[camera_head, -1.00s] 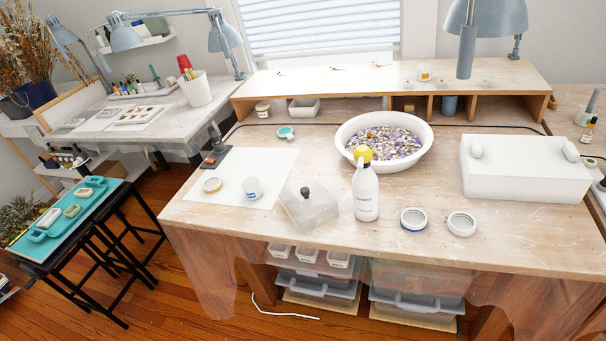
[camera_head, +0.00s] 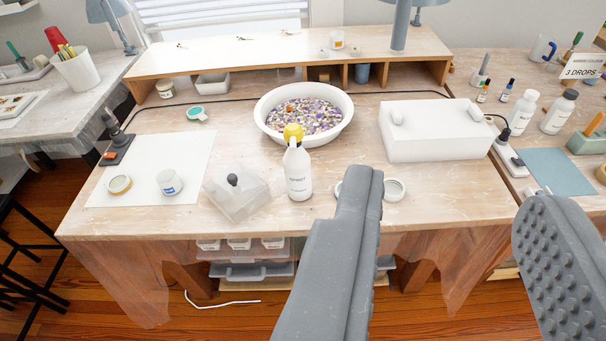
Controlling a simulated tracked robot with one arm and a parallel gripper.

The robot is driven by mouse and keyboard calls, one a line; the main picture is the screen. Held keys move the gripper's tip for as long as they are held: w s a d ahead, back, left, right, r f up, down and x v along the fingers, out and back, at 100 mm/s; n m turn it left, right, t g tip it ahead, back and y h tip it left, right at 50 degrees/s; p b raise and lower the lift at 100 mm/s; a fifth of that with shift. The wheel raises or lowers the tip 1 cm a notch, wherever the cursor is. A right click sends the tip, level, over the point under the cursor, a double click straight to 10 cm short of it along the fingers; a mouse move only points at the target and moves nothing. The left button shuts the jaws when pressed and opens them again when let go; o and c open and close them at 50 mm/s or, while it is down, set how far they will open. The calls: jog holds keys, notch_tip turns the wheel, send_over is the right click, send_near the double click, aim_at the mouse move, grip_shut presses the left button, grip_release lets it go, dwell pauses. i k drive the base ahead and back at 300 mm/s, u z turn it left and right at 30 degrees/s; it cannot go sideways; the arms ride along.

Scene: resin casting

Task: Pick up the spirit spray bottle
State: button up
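The spirit spray bottle (camera_head: 298,172) is white with a yellow spray head and dark lettering. It stands upright near the front middle of the wooden table (camera_head: 140,218). My gripper (camera_head: 455,190) is open and empty, with its two grey fingers wide apart in the lower right. The left finger is just right of the bottle in the picture, with a visible gap between them. The right finger shows its studded inner pad. The left finger partly covers one of the tape rolls behind it.
A white bowl of dried petals (camera_head: 342,128) stands behind the bottle. A clear box with a dark knob (camera_head: 243,198) is close on its left. Tape rolls (camera_head: 394,190) lie to its right. A white box (camera_head: 440,145) stands at the right.

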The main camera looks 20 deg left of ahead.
aim_at(297, 164)
jog(key=u, duration=0.1)
jog(key=i, duration=1)
jog(key=z, duration=0.1)
